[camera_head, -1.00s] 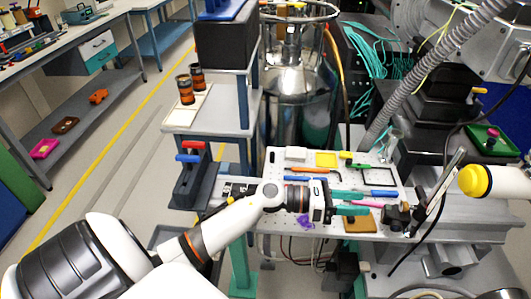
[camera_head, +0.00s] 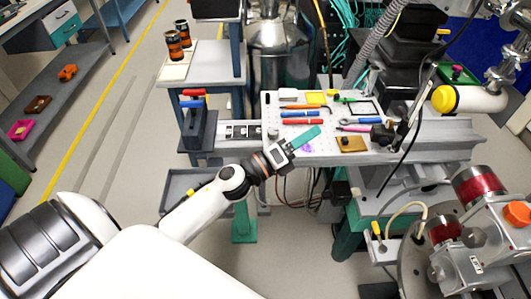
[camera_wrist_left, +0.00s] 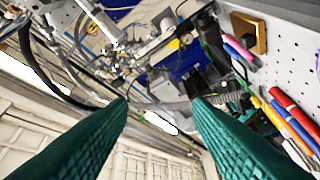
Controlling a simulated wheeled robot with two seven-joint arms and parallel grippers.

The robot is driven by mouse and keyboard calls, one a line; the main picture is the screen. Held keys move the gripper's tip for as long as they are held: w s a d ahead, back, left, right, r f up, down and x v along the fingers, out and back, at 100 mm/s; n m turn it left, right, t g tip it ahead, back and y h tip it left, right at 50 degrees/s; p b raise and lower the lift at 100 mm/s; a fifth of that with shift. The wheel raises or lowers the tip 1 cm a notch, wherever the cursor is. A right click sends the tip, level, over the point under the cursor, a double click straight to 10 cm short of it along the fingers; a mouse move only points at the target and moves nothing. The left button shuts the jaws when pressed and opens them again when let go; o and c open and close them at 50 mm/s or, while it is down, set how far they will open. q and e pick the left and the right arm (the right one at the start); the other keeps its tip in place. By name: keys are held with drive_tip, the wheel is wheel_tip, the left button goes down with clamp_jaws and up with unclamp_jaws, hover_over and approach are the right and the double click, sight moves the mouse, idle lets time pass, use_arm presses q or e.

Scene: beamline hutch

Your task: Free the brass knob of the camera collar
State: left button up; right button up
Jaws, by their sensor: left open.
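My left gripper (camera_head: 306,138) is open and empty, its teal fingers above the front edge of the perforated board. In the left wrist view its two fingers (camera_wrist_left: 160,102) stand wide apart with nothing between them. I cannot make out a camera collar or its brass knob for certain. A tan, brass-coloured block (camera_head: 352,145) with a small dark knob lies on the board's front right, to the right of the gripper and apart from it. The block also shows in the left wrist view (camera_wrist_left: 242,28). My right gripper is not in view.
The perforated board (camera_head: 272,112) carries pens, tools and a black frame. A white cylinder with a yellow cap (camera_head: 444,99) is behind it at the right. Flanged equipment with red bands (camera_head: 480,184) stands at the front right. Open floor (camera_head: 110,150) lies at the left.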

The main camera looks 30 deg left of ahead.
use_arm(q)
drive_tip(key=s+a+f+n+y, duration=0.3)
drive_tip(key=n+y, duration=0.6)
drive_tip(key=n, duration=0.5)
drive_tip(key=a+f, duration=0.1)
drive_tip(key=a, duration=0.1)
drive_tip(key=shift+a+f+g+y, duration=0.15)
drive_tip(key=shift+a+g+y, duration=0.15)
drive_tip(key=shift+g+y, duration=0.1)
